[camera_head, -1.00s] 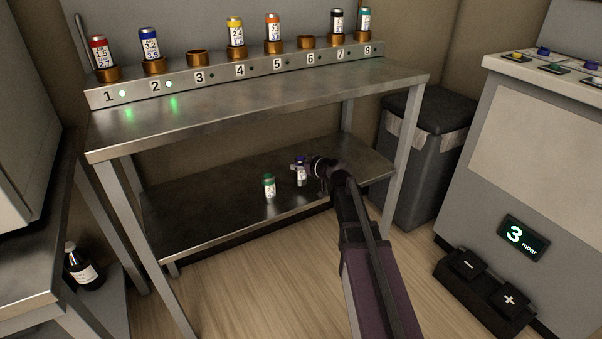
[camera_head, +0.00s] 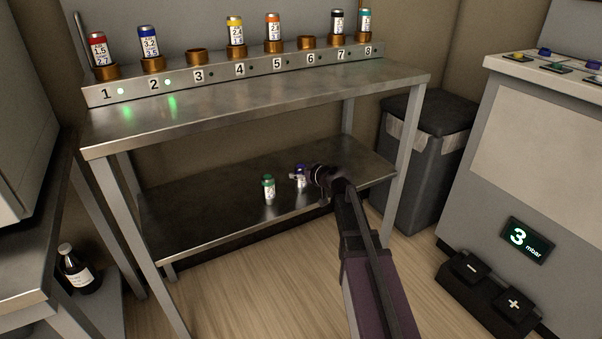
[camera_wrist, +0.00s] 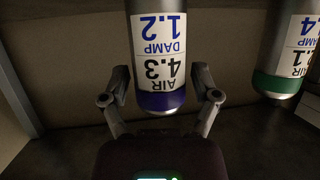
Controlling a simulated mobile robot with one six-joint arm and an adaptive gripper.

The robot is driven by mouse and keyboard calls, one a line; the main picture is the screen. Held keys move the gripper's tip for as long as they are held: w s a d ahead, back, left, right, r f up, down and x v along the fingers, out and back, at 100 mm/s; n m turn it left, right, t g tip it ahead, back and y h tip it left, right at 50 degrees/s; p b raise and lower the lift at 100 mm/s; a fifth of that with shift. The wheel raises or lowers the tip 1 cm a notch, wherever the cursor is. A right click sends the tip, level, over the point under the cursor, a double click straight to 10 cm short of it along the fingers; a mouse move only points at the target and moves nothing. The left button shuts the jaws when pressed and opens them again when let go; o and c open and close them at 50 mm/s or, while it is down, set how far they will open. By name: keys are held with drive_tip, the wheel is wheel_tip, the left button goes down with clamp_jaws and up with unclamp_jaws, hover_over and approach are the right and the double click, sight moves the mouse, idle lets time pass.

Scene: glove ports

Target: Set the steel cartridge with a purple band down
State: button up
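The steel cartridge with a purple band (camera_head: 300,177) is upright over the lower shelf (camera_head: 200,215) of the steel table, behind and right of a green-banded cartridge (camera_head: 269,188). My gripper (camera_head: 302,175) reaches it from the right, with its fingers around its upper part. In the wrist view, the purple-banded cartridge (camera_wrist: 158,60) fills the space between the two fingertips, label upside down, and the fingers look closed on it. Its base is outside that view. In the head view its base looks at or very near the shelf; contact is unclear. The green-banded cartridge (camera_wrist: 285,55) stands apart at the right.
The numbered rack (camera_head: 225,75) on the tabletop holds several cartridges; sockets 3 (camera_head: 196,57) and 6 (camera_head: 306,42) are empty. Green lights show by 1 and 2. The tabletop (camera_head: 250,100) is above the shelf. The shelf's left part is clear. A bin (camera_head: 425,150) stands right.

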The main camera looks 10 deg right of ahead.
drive_tip(key=shift+r, duration=0.2)
idle(0.4)
drive_tip(key=p+v, duration=0.5)
drive_tip(key=v, duration=0.7)
idle(0.4)
drive_tip(key=s+a+f+m+g+h, duration=0.1)
drive_tip(key=s+a+f+g, duration=0.6)
drive_tip(key=s+f, duration=0.15)
drive_tip(key=s+d+f+m+g+h, duration=0.1)
drive_tip(key=s+f+m+g+h, duration=0.2)
drive_tip(key=s, duration=0.8)
drive_tip(key=shift+d+m+g+h, duration=0.35)
drive_tip(key=shift+m+g+h, duration=0.45)
drive_tip(key=shift+g+h, duration=0.3)
drive_tip(key=shift+w, duration=0.1)
drive_tip(key=shift+c, duration=0.2)
